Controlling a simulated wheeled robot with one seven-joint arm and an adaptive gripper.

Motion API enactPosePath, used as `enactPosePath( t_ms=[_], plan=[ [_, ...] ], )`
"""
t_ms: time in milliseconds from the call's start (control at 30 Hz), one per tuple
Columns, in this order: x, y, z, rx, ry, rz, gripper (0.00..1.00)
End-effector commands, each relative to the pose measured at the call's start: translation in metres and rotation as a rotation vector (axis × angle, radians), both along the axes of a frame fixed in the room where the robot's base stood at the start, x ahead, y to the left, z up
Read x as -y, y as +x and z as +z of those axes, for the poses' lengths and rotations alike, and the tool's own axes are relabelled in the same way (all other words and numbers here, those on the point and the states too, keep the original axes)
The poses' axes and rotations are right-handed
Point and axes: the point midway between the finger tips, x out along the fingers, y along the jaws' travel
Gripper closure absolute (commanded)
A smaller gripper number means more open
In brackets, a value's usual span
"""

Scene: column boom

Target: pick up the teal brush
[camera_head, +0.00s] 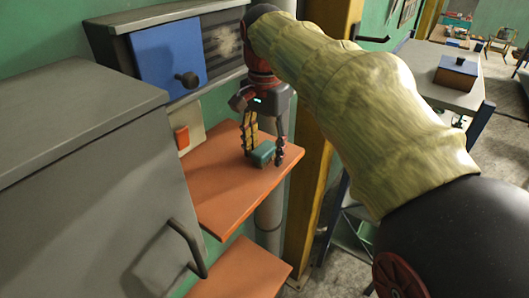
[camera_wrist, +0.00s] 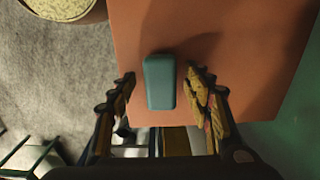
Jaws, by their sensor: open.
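The teal brush (camera_head: 263,153) lies on an orange shelf (camera_head: 222,188) by the wall, near the shelf's outer end. It shows as a rounded teal block (camera_wrist: 160,82) in the wrist view. My gripper (camera_head: 263,156) points down over it, with one finger on each side of the brush. In the wrist view my gripper (camera_wrist: 163,82) is open, and a gap shows between the brush and each finger. The brush's underside is hidden.
A grey cabinet (camera_head: 70,130) stands at the left. A blue panel with a dark knob (camera_head: 170,60) is on the wall behind the shelf. A yellow post (camera_head: 308,180) and a pipe rise right of the shelf. A lower orange shelf (camera_head: 240,272) lies below.

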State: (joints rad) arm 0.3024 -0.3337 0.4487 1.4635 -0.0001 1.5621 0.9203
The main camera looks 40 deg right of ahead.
Motion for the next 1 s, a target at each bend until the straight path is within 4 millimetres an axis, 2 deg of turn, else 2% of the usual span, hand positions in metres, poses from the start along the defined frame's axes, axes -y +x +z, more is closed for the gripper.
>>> enactPosePath(
  t_ms=[133, 1000],
  plan=[
    [0.0001, 0.0001, -0.0003, -0.001, 0.000, 0.000, 0.50],
    [0.0001, 0.0001, 0.0002, 0.000, 0.000, 0.000, 0.98]
  ],
)
